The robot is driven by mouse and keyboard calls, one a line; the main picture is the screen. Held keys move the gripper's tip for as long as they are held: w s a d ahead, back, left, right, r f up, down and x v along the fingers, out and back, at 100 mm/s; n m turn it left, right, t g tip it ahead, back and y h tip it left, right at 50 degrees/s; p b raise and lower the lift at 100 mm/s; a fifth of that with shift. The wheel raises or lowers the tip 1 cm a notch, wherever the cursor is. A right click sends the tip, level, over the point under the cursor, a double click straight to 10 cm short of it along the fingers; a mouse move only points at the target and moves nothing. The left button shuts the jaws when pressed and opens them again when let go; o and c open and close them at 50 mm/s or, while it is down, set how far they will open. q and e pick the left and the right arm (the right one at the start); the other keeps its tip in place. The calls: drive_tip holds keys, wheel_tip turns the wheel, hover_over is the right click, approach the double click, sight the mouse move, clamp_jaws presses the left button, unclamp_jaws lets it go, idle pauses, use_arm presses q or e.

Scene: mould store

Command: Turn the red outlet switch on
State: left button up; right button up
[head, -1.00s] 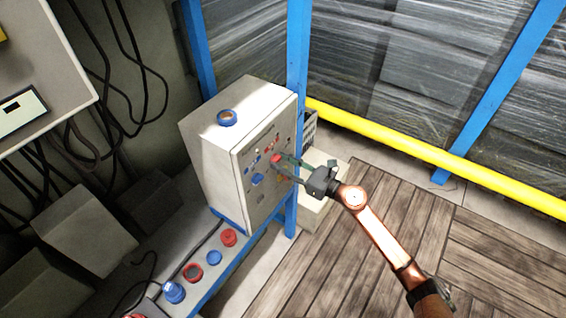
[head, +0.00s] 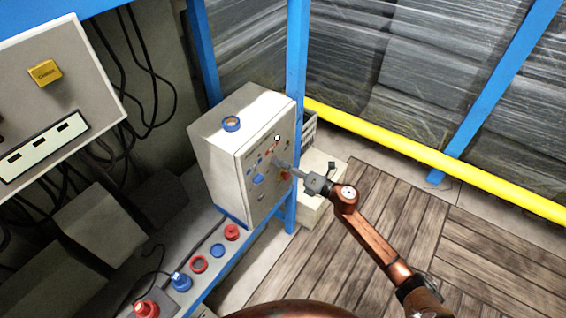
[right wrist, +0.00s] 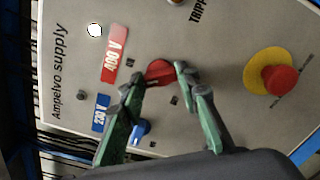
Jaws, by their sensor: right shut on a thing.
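The red outlet switch (right wrist: 158,72) is a red knob beside the red 400 V label (right wrist: 114,52) on a grey panel marked "Ampelvo supply". My right gripper (right wrist: 153,84) is shut on it, one finger on each side. Whether the knob stands at on or off is not readable. In the head view my right gripper (head: 281,163) reaches the front of the grey supply box (head: 217,165) from the right and hides the knob. My left gripper is not in view.
Beside the switch are a blue knob (right wrist: 140,130), a red mushroom button (right wrist: 281,80) on a yellow disc and a bright white lamp (right wrist: 95,30). Blue sockets project from the box. A blue post (head: 297,75) stands behind it. The wooden floor (head: 440,240) is clear at right.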

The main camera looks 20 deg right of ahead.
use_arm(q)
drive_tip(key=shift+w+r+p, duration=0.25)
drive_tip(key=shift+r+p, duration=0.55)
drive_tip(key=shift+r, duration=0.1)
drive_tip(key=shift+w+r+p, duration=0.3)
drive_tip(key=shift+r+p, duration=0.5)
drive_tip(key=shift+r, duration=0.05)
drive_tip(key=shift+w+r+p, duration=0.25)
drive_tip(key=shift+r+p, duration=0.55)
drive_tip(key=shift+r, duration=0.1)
use_arm(e)
drive_tip(key=shift+d+m, duration=0.1)
drive_tip(key=shift+m, duration=3.4)
drive_tip(key=shift+f, duration=0.1)
drive_tip(key=o, duration=1.2)
drive_tip(key=shift+c, duration=0.2)
drive_tip(key=v, duration=1.2)
